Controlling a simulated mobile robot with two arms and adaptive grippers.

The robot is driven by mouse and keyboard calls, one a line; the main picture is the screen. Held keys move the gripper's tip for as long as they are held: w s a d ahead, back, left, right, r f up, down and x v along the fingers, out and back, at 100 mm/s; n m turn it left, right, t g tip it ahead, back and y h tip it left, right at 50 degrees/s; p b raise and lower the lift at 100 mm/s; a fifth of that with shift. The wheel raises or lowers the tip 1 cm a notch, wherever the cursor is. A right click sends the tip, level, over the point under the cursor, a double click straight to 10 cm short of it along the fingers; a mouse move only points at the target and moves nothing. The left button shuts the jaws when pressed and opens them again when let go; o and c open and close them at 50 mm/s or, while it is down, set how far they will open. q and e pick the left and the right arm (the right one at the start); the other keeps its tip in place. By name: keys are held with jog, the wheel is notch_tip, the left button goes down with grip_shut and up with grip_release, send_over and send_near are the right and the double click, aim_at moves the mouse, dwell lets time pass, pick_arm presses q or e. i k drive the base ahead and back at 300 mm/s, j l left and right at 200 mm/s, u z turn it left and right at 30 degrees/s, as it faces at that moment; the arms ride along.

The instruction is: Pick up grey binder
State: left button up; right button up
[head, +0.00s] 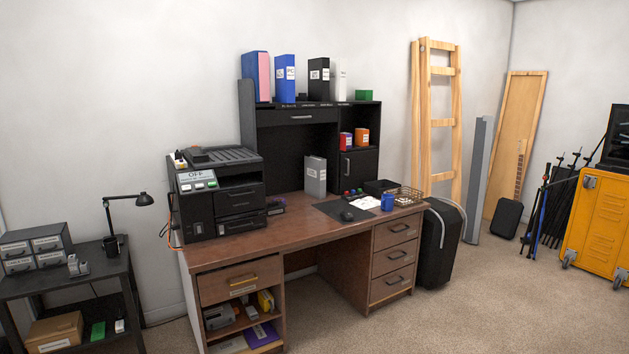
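A grey binder (315,176) with a white label on its spine stands upright on the brown desk (290,232), in front of the black hutch and behind a dark mat. Its front and one side show, and nothing covers it. Neither of my grippers is in the head view.
A black printer (219,192) stands on the desk's left part. A blue mug (387,202), a wire basket (407,195) and a dark mat (340,209) lie right of the binder. Other binders (285,78) stand on the hutch. Carpet before the desk is clear.

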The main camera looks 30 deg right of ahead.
aim_at(316, 166)
jog(key=i+l, duration=0.25)
jog(key=l, duration=0.15)
jog(key=i+l, duration=0.2)
jog(key=l, duration=0.2)
jog(key=i+l, duration=0.25)
jog(key=l, duration=0.15)
jog(key=i+l, duration=0.2)
jog(key=l, duration=0.2)
jog(key=i+l, duration=0.25)
jog(key=l, duration=0.15)
